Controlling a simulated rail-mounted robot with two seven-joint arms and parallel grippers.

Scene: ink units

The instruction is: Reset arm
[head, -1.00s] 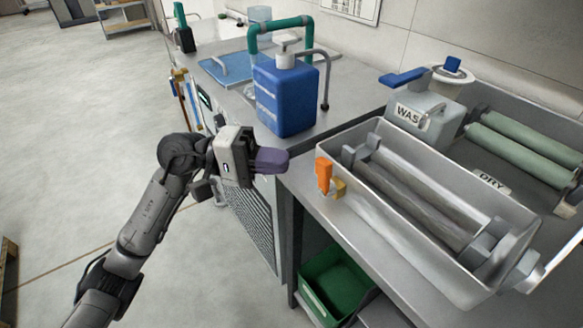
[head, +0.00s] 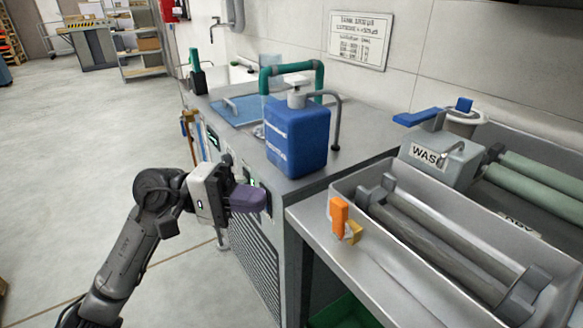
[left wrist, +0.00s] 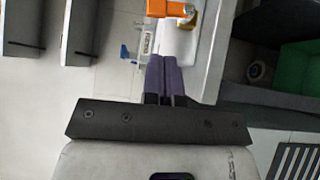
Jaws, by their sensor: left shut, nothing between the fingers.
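My left gripper (head: 250,197) is in front of the machine cabinet, left of the metal bench, with its purple fingers together and nothing between them. The left wrist view shows the same shut fingers (left wrist: 163,78) pointing up the picture, with the orange-handled tool beyond their tips. My left arm reaches in from the lower left of the head view. My right gripper is in neither view.
A blue jug (head: 297,140) stands on the cabinet top. An orange-handled tool (head: 338,217) is at the left end of a metal tray (head: 400,255) holding a roller. A grey "WAS" container (head: 440,160) stands behind. A green bin (head: 345,313) is below. The floor at left is clear.

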